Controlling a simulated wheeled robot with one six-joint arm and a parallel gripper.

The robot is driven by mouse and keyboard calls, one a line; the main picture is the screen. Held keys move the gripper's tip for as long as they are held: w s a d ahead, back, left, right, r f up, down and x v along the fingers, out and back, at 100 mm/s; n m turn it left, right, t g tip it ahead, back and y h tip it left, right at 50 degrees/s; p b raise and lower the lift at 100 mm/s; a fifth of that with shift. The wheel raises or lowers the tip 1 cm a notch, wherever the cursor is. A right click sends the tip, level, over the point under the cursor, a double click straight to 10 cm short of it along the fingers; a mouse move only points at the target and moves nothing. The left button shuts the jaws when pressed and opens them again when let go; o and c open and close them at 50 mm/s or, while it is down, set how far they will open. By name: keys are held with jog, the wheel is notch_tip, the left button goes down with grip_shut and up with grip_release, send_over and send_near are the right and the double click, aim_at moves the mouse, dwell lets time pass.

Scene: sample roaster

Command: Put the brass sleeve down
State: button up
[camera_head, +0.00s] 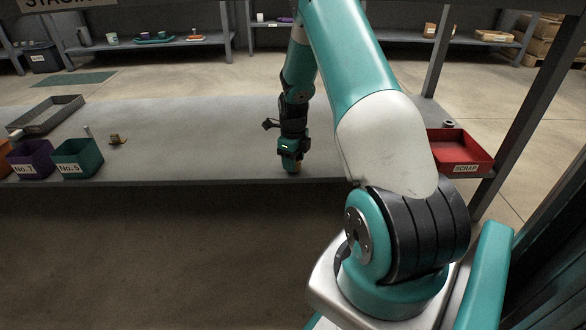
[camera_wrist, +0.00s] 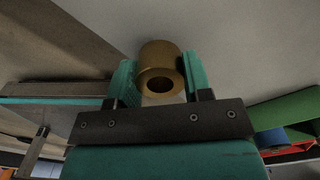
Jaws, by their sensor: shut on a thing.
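The brass sleeve (camera_wrist: 160,62) is a short gold-brown cylinder with a round bore, seen between the two teal fingers in the wrist view. My gripper (camera_wrist: 158,82) is shut on it, one finger on each side. In the head view my gripper (camera_head: 292,163) points down near the front edge of the grey table (camera_head: 215,140). Only a small brownish bit of the sleeve (camera_head: 294,172) shows below the fingers there. I cannot tell whether the sleeve touches the table top.
A purple box (camera_head: 32,160) marked No.7 and a green box (camera_head: 78,158) marked No.5 stand at the left, with a small brass-coloured part (camera_head: 117,139) beside them. A grey tray (camera_head: 48,115) lies behind. A red SCRAP tray (camera_head: 460,152) is at the right. The table's middle is clear.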

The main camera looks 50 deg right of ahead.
jog(key=shift+f, duration=0.45)
jog(key=shift+f, duration=0.1)
jog(key=o, duration=1.2)
